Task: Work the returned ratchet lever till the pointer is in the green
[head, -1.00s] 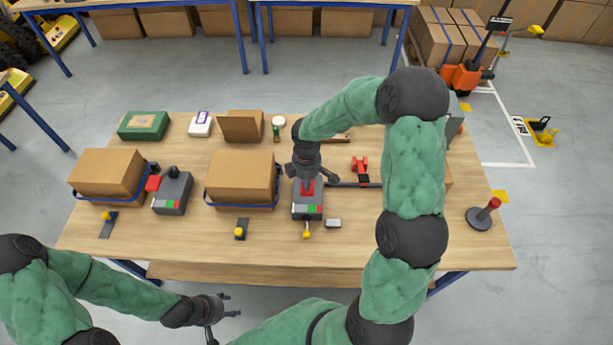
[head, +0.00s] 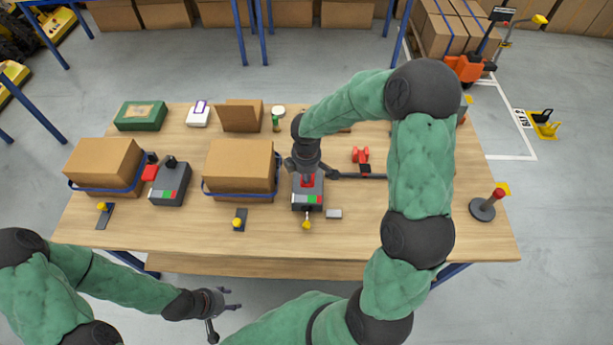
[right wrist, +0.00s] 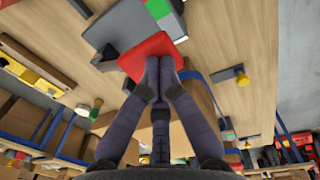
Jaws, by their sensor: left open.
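A grey ratchet box (head: 300,203) with a red lever handle (head: 308,181) and a green and red gauge strip stands in the middle of the table. My right gripper (head: 307,174) is above it, pointing down. In the right wrist view, my right gripper's fingertips (right wrist: 158,68) are together against the red handle (right wrist: 154,50), with no part of it clearly between them. The pointer is too small to make out. A second grey ratchet box (head: 172,186) with a red handle (head: 150,172) stands at left. My left gripper (head: 238,299) is open and empty before the table's front edge.
Two strapped cartons (head: 104,164) (head: 240,166) stand left of the middle box. A dark bar with a red clamp (head: 361,155) lies right of it. Yellow-knobbed pieces (head: 103,208) line the front. A red-topped post (head: 489,203) stands at right.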

